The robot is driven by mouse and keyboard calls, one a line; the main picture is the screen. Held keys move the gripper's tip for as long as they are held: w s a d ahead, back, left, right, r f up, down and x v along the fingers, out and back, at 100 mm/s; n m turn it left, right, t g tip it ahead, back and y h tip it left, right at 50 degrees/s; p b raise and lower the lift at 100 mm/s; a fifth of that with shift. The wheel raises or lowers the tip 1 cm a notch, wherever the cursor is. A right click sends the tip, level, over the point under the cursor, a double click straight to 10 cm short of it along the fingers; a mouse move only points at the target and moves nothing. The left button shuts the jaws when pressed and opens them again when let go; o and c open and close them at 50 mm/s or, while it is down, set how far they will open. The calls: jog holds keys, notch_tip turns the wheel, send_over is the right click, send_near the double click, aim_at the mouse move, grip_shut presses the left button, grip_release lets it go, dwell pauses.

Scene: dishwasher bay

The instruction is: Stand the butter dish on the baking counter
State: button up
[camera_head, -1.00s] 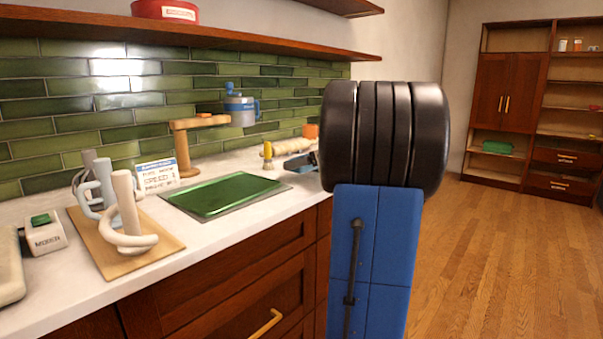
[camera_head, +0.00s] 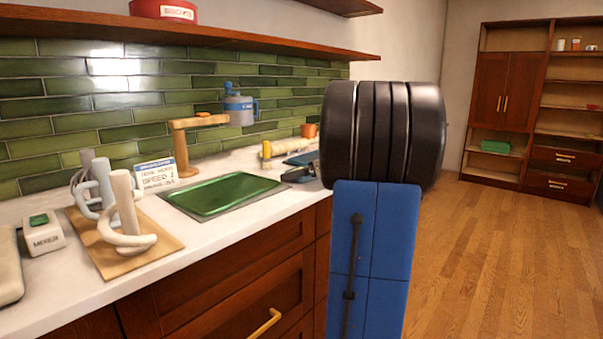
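I cannot pick out a butter dish for certain. The white counter (camera_head: 62,290) runs along the left under green tiles; whether it is the baking counter I cannot tell. My arm, a blue link with a thick black joint, fills the middle of the view. A small dark grey part (camera_head: 298,174), seemingly the end of my gripper, shows just left of that joint over the counter's far part. The rest is hidden behind the arm, so its fingers and anything held do not show. A flat blue thing (camera_head: 302,158) shows just behind it, partly covered.
A bookcase (camera_head: 520,184) holds a green box (camera_head: 495,146). The floor at right is clear.

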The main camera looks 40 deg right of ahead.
jog(key=shift+r, duration=0.1)
jog(key=shift+s+r, duration=0.15)
jog(key=shift+s, duration=0.1)
jog(key=v, duration=1.1)
jog(key=shift+s, duration=0.25)
